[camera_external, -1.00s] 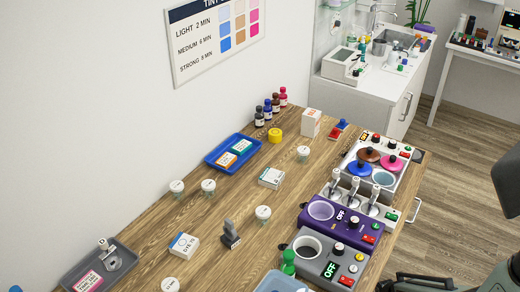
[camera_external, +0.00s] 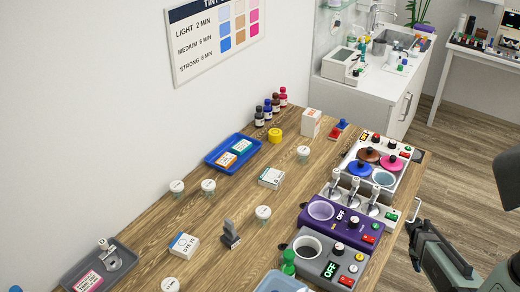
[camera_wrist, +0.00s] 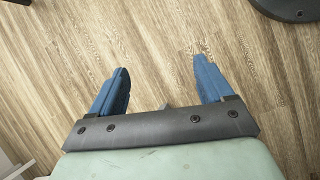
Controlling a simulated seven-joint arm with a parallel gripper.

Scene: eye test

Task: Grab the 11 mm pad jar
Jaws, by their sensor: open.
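Several small clear jars with white lids stand on the wooden table in the external view. One jar (camera_external: 177,187) is near the wall, with another jar (camera_external: 208,186) just right of it. One jar (camera_external: 303,153) is farther back, one jar (camera_external: 263,213) is mid-table, and one jar (camera_external: 170,285) is at the bottom edge. Their lid marks are too small to read, so I cannot tell which is the 11 mm pad jar. My gripper (camera_external: 420,242) is off the table's right side, apart from all jars. In the wrist view my gripper (camera_wrist: 162,66) is open and empty above the floor.
A grey heater (camera_external: 318,268), a purple heater (camera_external: 345,228) and a tray of coloured lids line the table's right edge. A blue tray (camera_external: 212,161), white boxes and a grey stand (camera_external: 230,238) sit among the jars. A dark round base (camera_wrist: 290,8) is on the floor.

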